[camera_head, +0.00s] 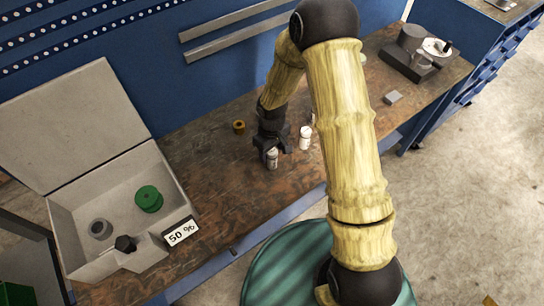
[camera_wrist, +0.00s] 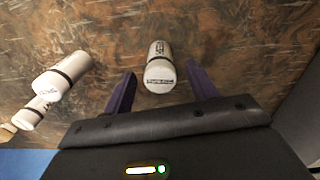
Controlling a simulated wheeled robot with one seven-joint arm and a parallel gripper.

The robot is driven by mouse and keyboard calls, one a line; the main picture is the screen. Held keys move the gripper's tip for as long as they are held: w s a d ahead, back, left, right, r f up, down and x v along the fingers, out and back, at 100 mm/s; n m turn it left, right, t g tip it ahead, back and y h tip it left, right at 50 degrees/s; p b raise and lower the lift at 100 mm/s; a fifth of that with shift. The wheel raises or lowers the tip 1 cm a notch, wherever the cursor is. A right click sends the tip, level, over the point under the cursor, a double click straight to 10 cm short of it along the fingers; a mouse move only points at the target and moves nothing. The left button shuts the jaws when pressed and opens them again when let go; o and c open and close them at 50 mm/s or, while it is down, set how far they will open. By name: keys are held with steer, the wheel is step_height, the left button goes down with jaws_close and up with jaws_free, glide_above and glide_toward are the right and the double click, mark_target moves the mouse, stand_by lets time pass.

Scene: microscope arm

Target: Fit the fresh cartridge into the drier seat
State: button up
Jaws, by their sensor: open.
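My gripper (camera_head: 273,149) is open and points down over the bench. A white cartridge with a dark band (camera_head: 272,158) stands between its fingers; in the wrist view this cartridge (camera_wrist: 159,66) has a gap to each finger. Other white cartridges (camera_head: 305,137) are to its right. The wrist view shows two white banded ones at left, a larger one (camera_wrist: 62,74) and another (camera_wrist: 36,112). I cannot tell which cartridge is fresh. An open grey box (camera_head: 72,262) labelled "50 %" (camera_head: 181,232) holds a round grey fitting (camera_head: 100,228), possibly the seat, and a black knob (camera_head: 125,243).
A green round piece (camera_head: 148,199) sits in the box; its raised lid (camera_head: 65,125) stands behind. A brass-coloured ring (camera_head: 239,127) is left of my gripper. Bench between box and gripper is clear.

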steer(key=shift+f, duration=1.55)
steer(key=shift+s, duration=0.1)
steer(key=shift+c, duration=0.2)
steer(key=c, duration=1)
